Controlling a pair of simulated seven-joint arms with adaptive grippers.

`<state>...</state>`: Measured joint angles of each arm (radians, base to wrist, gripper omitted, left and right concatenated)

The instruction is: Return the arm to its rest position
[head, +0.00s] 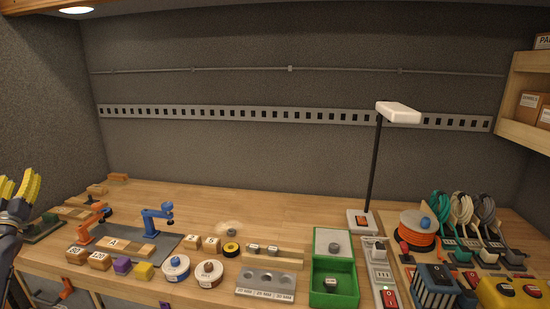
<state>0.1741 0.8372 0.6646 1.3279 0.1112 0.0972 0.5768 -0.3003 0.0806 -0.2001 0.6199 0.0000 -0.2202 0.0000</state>
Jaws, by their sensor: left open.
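My left gripper (19,188) is at the far left edge of the head view, with yellow fingers pointing up and spread apart. It is open and appears empty, beside the left end of the workbench (270,210). Part of it is cut off by the picture edge. My right gripper is not in view.
An orange cord reel (420,235), a power strip (378,270) and a lamp (361,219) stand on the right. A green bin (333,293) is near the front. Orange and blue clamps (157,220) and wooden blocks sit at left. The back middle of the bench is clear.

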